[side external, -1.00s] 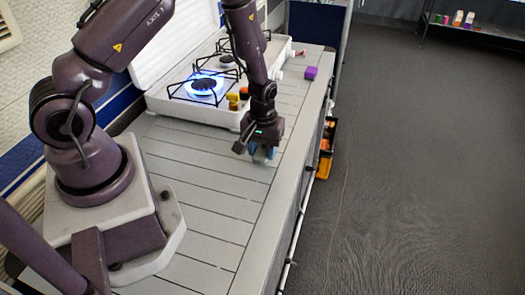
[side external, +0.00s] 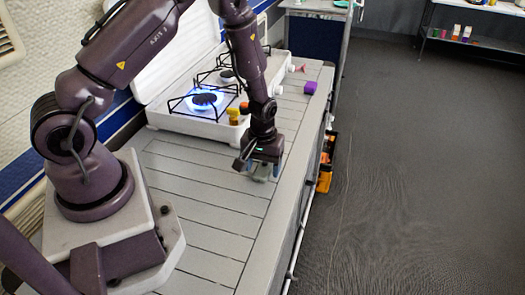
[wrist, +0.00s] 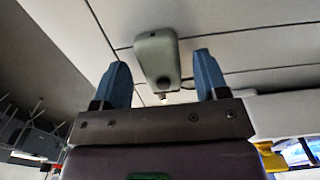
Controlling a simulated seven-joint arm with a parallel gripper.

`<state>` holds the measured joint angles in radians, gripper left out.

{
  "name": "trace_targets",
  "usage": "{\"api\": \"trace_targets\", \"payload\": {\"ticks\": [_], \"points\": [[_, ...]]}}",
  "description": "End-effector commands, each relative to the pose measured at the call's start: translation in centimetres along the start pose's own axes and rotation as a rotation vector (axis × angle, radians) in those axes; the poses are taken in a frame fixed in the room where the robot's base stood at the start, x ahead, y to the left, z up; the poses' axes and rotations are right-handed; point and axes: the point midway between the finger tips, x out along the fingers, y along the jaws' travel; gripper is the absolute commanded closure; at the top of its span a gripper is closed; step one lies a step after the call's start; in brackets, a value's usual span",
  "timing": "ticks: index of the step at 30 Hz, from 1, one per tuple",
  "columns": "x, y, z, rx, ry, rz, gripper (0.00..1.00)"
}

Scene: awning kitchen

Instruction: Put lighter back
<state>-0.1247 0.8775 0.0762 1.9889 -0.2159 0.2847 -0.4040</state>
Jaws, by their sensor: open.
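A grey-green oblong thing (wrist: 158,60), which looks like the lighter, lies on the slatted counter (side external: 205,190) in the wrist view. It has a small metal-looking tip at its near end. My gripper (wrist: 162,72) is open, with one blue finger on each side of it and visible gaps on both sides. In the side external view my gripper (side external: 259,174) points down, low over the counter in front of the stove. The thing there is mostly hidden by the fingers, and I cannot tell its exact height.
A white stove (side external: 185,120) with a lit blue burner (side external: 203,101) stands behind my gripper. Yellow and brown things (side external: 235,112) sit at its front.

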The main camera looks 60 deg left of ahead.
Motion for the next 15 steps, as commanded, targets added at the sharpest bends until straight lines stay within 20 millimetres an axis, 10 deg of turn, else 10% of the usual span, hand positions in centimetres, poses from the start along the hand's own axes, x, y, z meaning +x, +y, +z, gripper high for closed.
{"api": "trace_targets", "payload": {"ticks": [15], "points": [[-9.9,0.1,0.0,0.001,0.003,0.002,0.33]]}}
